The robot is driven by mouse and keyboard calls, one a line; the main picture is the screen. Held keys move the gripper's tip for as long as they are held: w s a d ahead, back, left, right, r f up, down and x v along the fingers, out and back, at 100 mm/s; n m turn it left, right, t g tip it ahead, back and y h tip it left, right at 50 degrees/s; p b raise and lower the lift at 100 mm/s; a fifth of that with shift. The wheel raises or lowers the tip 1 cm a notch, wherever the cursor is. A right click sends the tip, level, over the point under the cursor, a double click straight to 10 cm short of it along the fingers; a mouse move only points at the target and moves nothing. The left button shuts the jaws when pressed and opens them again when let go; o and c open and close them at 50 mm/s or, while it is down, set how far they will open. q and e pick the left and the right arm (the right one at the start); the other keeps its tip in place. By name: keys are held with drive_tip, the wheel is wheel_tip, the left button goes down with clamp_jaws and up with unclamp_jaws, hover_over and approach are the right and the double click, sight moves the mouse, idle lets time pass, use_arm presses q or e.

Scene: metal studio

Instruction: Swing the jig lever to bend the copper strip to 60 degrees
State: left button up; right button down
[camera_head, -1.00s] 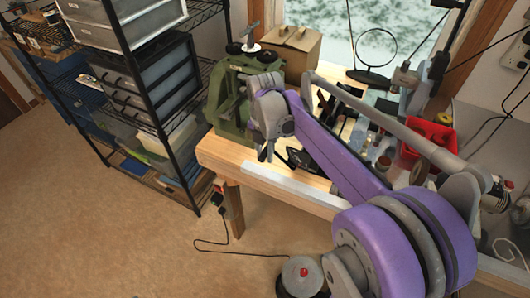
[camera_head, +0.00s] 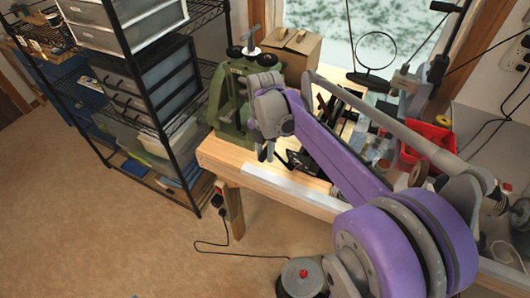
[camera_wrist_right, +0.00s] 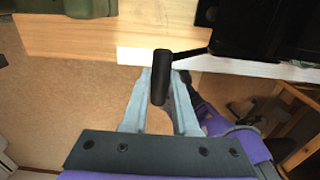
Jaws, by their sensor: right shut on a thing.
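My right gripper (camera_head: 266,153) is over the front edge of the wooden workbench (camera_head: 218,158). In the right wrist view, the gripper's pale fingers (camera_wrist_right: 160,78) are shut on an upright black handle (camera_wrist_right: 160,75). A thin black lever arm (camera_wrist_right: 191,53) runs from the handle to the dark jig (camera_wrist_right: 262,25) at the upper right. In the head view, dark parts of the jig (camera_head: 297,160) show beside my gripper, partly behind my purple arm. I cannot make out the copper strip or its bend angle in either view. My left gripper is not in view.
A green press (camera_head: 229,100) stands on the bench left of my gripper, with a cardboard box (camera_head: 291,48) behind it. A red bin (camera_head: 428,137) and clutter lie to the right. A black wire shelf (camera_head: 165,135) stands at the left. The floor in front is mostly clear.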

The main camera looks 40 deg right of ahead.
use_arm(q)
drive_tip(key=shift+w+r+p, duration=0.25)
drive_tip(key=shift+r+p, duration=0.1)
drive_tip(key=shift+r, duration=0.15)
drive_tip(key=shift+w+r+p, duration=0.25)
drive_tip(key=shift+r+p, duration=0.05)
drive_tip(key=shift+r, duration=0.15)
use_arm(e)
drive_tip(key=shift+s+d+r, duration=0.1)
drive_tip(key=shift+r, duration=0.65)
drive_tip(key=shift+s+d+r, duration=0.1)
drive_tip(key=shift+r, duration=0.6)
idle(0.7)
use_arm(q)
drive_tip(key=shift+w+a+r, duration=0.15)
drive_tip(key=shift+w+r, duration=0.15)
use_arm(e)
drive_tip(key=shift+s+d+r, duration=0.15)
drive_tip(key=shift+s+r, duration=0.25)
drive_tip(key=shift+r, duration=0.2)
idle(1.4)
use_arm(q)
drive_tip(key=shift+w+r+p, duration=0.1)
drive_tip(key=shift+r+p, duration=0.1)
drive_tip(key=shift+p, duration=0.15)
use_arm(e)
drive_tip(key=shift+s+d+r, duration=0.15)
drive_tip(key=shift+s+r, duration=0.2)
drive_tip(key=shift+r, duration=0.3)
idle(1.6)
